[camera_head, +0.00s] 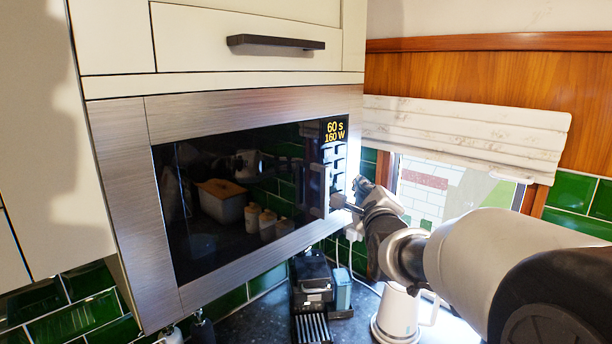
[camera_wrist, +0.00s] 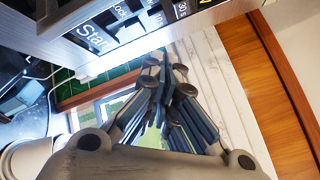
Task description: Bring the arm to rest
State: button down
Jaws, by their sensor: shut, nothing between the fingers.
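My arm (camera_head: 500,262) reaches in from the lower right in the head view. My gripper (camera_head: 340,201) is at the microwave's button panel, near its lower buttons; I cannot tell whether it touches one. In the wrist view my gripper (camera_wrist: 166,62) is shut and empty, its fingers together below the panel with the "Start" label (camera_wrist: 90,36). The microwave (camera_head: 250,190) is built in, with a steel frame and a dark glass door that looks closed. Its display (camera_head: 336,131) reads 60 s and 160 W.
A drawer with a dark handle (camera_head: 275,42) is above the microwave. Below stand a black coffee machine (camera_head: 312,285) and a white jug (camera_head: 398,312) on the dark counter, close under my arm. A window with a pale blind (camera_head: 465,130) is behind my gripper.

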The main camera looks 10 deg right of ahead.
jog(key=s+a+f+n+g+b, duration=0.2)
jog(key=s+f+n, duration=0.6)
jog(key=s, duration=0.6)
jog(key=s+a+f+n+g+y+b, duration=0.1)
jog(key=s+a+f+n+g+b, duration=0.1)
jog(key=s+f+n+g, duration=0.5)
jog(key=s+a+f+n+g+y+b, duration=0.1)
jog(key=s+f+n+g+b, duration=0.3)
jog(key=s+f+n, duration=0.7)
jog(key=s+f, duration=0.1)
jog(key=s, duration=0.8)
jog(key=shift+s+a+f+g+b, duration=0.2)
jog(key=shift+s+a+g+b, duration=0.1)
jog(key=shift+s+a+b, duration=0.1)
